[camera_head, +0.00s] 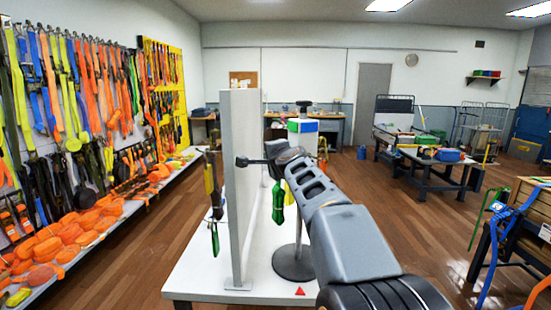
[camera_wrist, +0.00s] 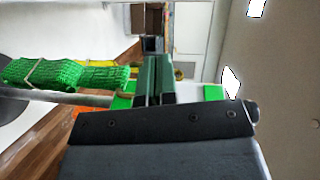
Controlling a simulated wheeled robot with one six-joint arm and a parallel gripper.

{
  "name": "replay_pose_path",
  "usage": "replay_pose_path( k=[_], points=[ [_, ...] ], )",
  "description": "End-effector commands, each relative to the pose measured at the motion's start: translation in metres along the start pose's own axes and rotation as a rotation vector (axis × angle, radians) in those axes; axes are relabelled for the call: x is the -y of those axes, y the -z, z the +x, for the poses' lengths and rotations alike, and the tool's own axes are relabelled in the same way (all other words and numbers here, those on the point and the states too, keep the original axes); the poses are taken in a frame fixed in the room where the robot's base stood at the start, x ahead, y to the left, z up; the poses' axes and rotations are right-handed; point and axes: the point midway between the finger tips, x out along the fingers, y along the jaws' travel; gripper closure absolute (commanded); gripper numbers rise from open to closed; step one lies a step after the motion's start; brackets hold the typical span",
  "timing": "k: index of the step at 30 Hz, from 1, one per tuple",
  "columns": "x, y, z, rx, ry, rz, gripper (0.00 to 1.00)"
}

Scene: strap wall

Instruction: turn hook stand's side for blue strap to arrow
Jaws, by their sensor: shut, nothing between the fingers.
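The hook stand has a round dark base (camera_head: 293,264) and a thin grey pole on the white table; my arm hides much of its upper part. A green strap (camera_head: 278,203) hangs beside the pole, with a bit of yellow to its right. The green strap also shows in the wrist view (camera_wrist: 65,75), beside the grey pole. I cannot make out a blue strap on the stand. A small red arrow (camera_head: 300,291) lies at the table's front edge. My gripper (camera_head: 243,161) is shut and empty, at the stand's upper part; I cannot tell whether it touches.
A tall grey panel (camera_head: 242,190) stands on the white table (camera_head: 200,270) close left of the stand. Straps (camera_head: 213,185) hang at its left. A green, blue and white block (camera_head: 302,138) shows behind my gripper.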

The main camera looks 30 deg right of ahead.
Motion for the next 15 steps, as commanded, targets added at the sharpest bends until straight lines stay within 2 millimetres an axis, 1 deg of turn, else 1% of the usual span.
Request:
replay_pose_path(
  k=[1,6,15],
  points=[
    [0.001,-0.001,0.005,0.001,-0.001,-0.001,1.0],
    [0.003,-0.005,0.018,0.002,-0.001,-0.002,1.0],
    [0.005,-0.006,0.032,0.001,0.0,-0.001,1.0]
  ],
)
